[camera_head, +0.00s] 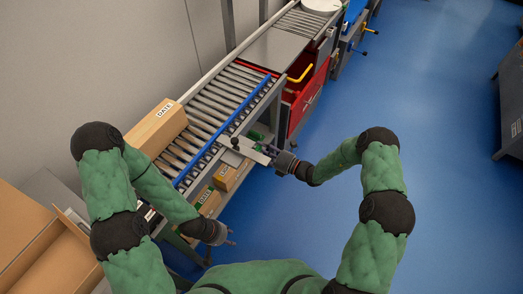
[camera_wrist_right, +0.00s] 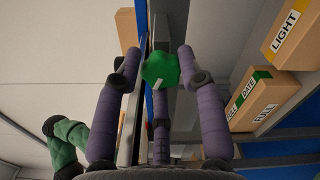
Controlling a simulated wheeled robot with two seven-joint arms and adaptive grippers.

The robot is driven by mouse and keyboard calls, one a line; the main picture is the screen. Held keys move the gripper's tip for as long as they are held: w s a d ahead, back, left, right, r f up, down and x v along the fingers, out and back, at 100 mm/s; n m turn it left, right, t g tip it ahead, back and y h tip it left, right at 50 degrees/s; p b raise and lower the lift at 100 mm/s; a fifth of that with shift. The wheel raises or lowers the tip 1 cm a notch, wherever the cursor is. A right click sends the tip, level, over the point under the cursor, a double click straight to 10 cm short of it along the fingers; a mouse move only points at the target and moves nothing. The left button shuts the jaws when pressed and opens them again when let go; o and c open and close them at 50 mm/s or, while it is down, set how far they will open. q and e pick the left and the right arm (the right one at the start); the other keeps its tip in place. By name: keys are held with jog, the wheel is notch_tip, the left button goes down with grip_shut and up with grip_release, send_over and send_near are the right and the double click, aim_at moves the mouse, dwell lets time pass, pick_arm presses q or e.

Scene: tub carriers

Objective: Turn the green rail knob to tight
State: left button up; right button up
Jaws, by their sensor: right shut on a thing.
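The green rail knob (camera_wrist_right: 161,69) is faceted and sits between the fingers of my right gripper (camera_wrist_right: 160,75) in the right wrist view. Two purple-grey fingers press on its left and right sides, and a third finger is below it. In the head view my right gripper (camera_head: 271,152) reaches the conveyor's side at a pale metal plate (camera_head: 243,149), and its fingers largely cover the knob there. The blue guide rail (camera_head: 222,131) runs along the rollers. My left gripper (camera_head: 229,237) is empty, with its fingers apart, low beside the conveyor's near end. I cannot read the knob's tightness.
A carton labelled DATE (camera_head: 157,128) sits on the rollers. Smaller cartons (camera_head: 226,177) stand on a shelf under the conveyor. A red bin (camera_head: 302,92) is beyond my right gripper. The blue floor (camera_head: 420,100) on the right is clear.

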jog(key=o, duration=1.1)
jog(key=shift+w+d+r, duration=0.35)
jog(key=shift+w, duration=0.15)
jog(key=shift+s+f, duration=0.1)
jog(key=shift+f, duration=0.05)
jog(key=shift+s+a+f, duration=0.1)
jog(key=shift+s, duration=0.1)
jog(key=v, duration=1.2)
